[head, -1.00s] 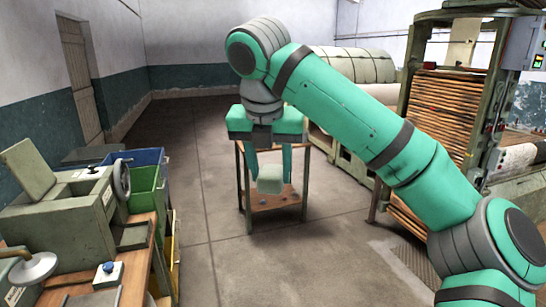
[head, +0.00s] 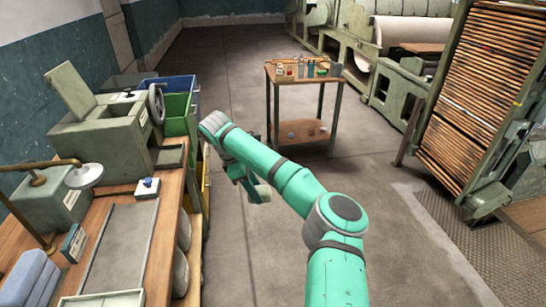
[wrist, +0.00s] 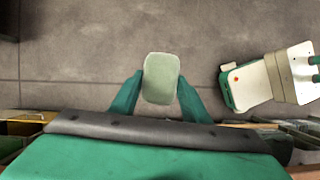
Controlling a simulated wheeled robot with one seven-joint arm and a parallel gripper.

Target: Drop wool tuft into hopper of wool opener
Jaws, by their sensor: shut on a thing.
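My gripper (wrist: 160,92) is shut on the wool tuft (wrist: 161,78), a pale grey-green rounded block between its two green fingers. In the head view the tuft (head: 262,193) hangs low over open floor, right of the bench and partly hidden by my arm. A grey-green machine (head: 108,138) with a raised lid (head: 70,90) and a handwheel stands on the wooden bench at the left; it looks like the wool opener. The inside of its hopper is not visible. The tuft is apart from the machine, to its right.
Green (head: 177,112) and blue bins stand behind the bench's right side. A lamp (head: 84,176), a blue-button box (head: 147,187) and a grey tray (head: 118,245) occupy the near bench. A small wooden table (head: 305,78) with small items stands farther back. Floor between is clear.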

